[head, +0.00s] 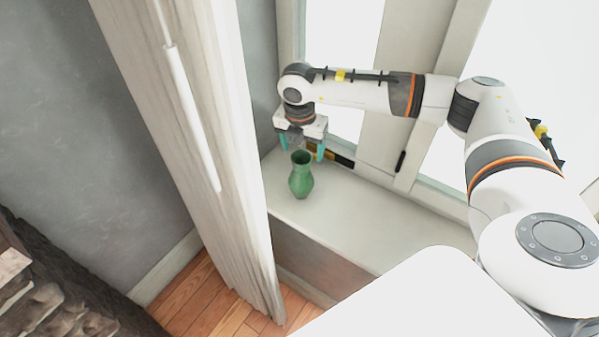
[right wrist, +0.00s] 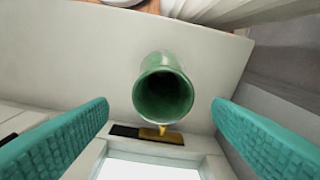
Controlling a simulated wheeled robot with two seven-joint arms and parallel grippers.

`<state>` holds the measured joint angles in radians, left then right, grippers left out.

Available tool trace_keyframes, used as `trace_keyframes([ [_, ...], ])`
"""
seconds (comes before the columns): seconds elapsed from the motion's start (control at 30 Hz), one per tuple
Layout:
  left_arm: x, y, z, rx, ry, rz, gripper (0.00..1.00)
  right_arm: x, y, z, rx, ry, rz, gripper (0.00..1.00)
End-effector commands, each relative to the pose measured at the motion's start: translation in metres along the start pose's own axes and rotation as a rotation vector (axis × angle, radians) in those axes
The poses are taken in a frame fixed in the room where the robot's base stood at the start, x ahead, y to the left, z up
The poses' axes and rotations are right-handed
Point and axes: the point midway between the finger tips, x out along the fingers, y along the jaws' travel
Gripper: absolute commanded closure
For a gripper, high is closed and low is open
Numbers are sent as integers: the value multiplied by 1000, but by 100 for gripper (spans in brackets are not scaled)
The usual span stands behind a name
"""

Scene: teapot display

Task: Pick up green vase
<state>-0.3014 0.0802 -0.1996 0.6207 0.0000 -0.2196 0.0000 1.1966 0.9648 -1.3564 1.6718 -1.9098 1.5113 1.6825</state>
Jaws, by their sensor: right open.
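The green vase (head: 301,180) stands upright on the window sill, near its left end. My right gripper (head: 302,150) is above and just behind the vase, pointing down, with its teal fingers apart. In the right wrist view the vase (right wrist: 163,88) shows its open mouth between the two spread teal fingers (right wrist: 160,135), nearer the top of the picture than the fingertips. The fingers do not appear to touch it. My left gripper is not in view.
The pale sill (head: 375,222) is clear to the right of the vase. A white curtain (head: 215,150) hangs close on the left. The window frame (head: 408,150) stands behind. A dark and yellow item (head: 340,160) lies at the window's base.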

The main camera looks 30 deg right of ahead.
Motion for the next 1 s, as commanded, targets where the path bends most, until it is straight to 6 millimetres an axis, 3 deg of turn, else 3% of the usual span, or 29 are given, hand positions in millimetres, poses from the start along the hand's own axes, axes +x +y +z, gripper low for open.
trace_keyframes([
  [0.23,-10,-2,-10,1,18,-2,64,22,-1,1,0,0,-1,26],
  [0.47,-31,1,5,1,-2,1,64,50,-1,9,-1,-1,3,26],
  [0.6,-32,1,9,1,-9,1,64,68,-2,8,0,0,0,26],
  [0.87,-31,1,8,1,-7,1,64,73,-2,8,1,1,-1,26],
  [1.0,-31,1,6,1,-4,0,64,73,-2,8,1,0,-1,46],
])
